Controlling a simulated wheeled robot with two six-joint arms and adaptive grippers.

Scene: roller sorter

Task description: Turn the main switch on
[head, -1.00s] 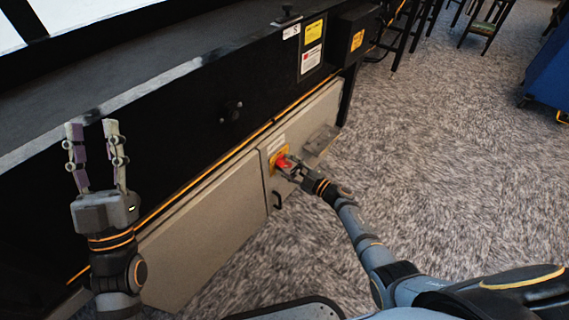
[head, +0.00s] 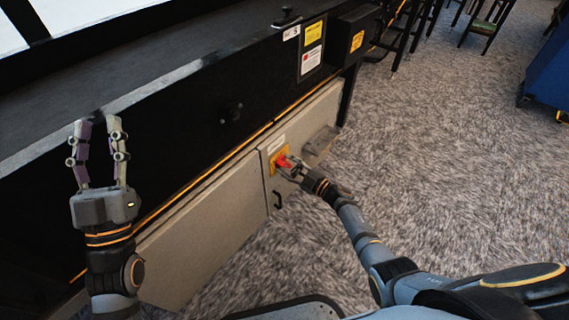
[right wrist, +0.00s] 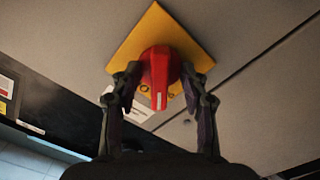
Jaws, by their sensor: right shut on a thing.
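The main switch is a red rotary handle (right wrist: 160,76) on a yellow plate (right wrist: 150,27), mounted on a grey cabinet door. In the head view the red handle (head: 283,161) is partly hidden by my right gripper (head: 289,167). In the right wrist view my right gripper (right wrist: 160,90) has one finger on each side of the handle and is shut on it. A white mark shows on the handle's near end. My left gripper (head: 98,135) is open and empty, raised in front of the machine's black side panel.
A grey cabinet (head: 215,220) with a black door handle (head: 277,200) runs under the black machine frame. A blue bin (head: 547,70) stands at the far right. The carpet (head: 440,180) between is clear.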

